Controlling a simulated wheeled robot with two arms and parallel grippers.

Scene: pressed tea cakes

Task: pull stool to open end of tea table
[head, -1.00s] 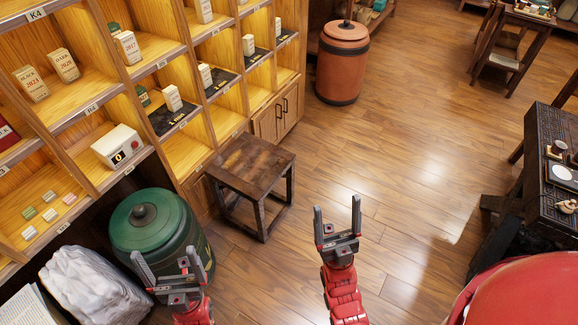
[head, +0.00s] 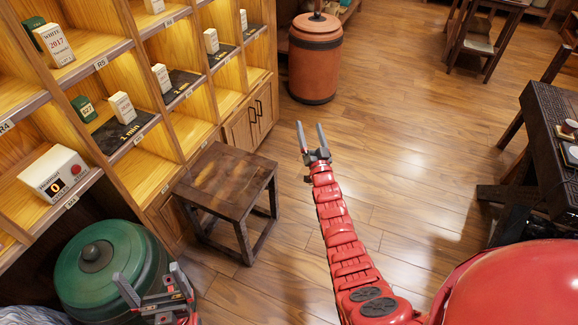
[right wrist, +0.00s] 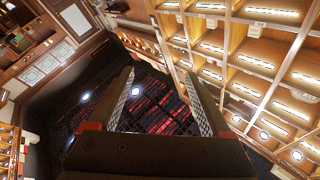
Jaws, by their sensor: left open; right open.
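A dark wooden stool (head: 224,185) with a square top and four-legged frame stands on the floor against the shelf cabinet, left of centre in the head view. The dark tea table (head: 552,140) is at the right edge, partly cut off. My right gripper (head: 311,140) is open and empty, to the right of the stool and apart from it, over the floor. Its open fingers also show in the right wrist view (right wrist: 165,95), against the ceiling and shelves. My left gripper (head: 153,288) is open and empty at the bottom, in front of the green canister.
A green lidded canister (head: 112,268) stands left of the stool. A brown lidded barrel (head: 315,58) stands beyond the cabinet (head: 250,118). Shelves with tea boxes line the left. The wooden floor (head: 400,130) between stool and tea table is clear apart from my right arm.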

